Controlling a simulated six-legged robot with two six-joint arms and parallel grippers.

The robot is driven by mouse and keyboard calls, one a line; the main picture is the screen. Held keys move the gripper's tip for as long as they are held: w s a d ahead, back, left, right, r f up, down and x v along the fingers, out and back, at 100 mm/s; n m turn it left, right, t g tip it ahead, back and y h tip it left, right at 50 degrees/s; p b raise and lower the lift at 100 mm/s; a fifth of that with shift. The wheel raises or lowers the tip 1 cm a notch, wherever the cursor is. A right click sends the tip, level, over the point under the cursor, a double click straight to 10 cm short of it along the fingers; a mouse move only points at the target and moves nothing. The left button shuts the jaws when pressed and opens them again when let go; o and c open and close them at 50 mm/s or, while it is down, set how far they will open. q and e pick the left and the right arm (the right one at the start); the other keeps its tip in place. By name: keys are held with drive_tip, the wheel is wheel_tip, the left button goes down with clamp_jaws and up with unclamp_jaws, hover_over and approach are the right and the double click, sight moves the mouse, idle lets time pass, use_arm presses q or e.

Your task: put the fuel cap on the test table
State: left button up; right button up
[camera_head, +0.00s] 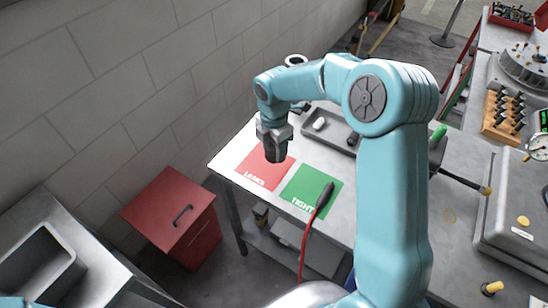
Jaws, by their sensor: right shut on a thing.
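My right gripper (276,152) hangs in the middle of the view, over the red LEAKS mat (257,178) on the light grey test table (232,158). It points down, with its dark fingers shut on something. The held thing, taken as the fuel cap, is mostly hidden by the fingers, and its shape cannot be made out. The gripper appears above the mat; I cannot tell the exact gap. The green TIGHT mat (322,181) lies to its right. My left gripper is not in view.
A dark tester with a red cable (313,222) lies over the green mat's edge. A dark tray (336,139) with a white piece stands behind. A red cabinet (173,217) stands left of the table. A cluttered bench (462,213) fills the right side.

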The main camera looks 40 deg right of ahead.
sight(274, 159)
drive_tip(key=shift+f, duration=2.6)
drive_tip(key=shift+f, duration=0.15)
drive_tip(key=o, duration=1.2)
wheel_tip(274, 159, up, 12)
drive_tip(key=shift+r, duration=0.2)
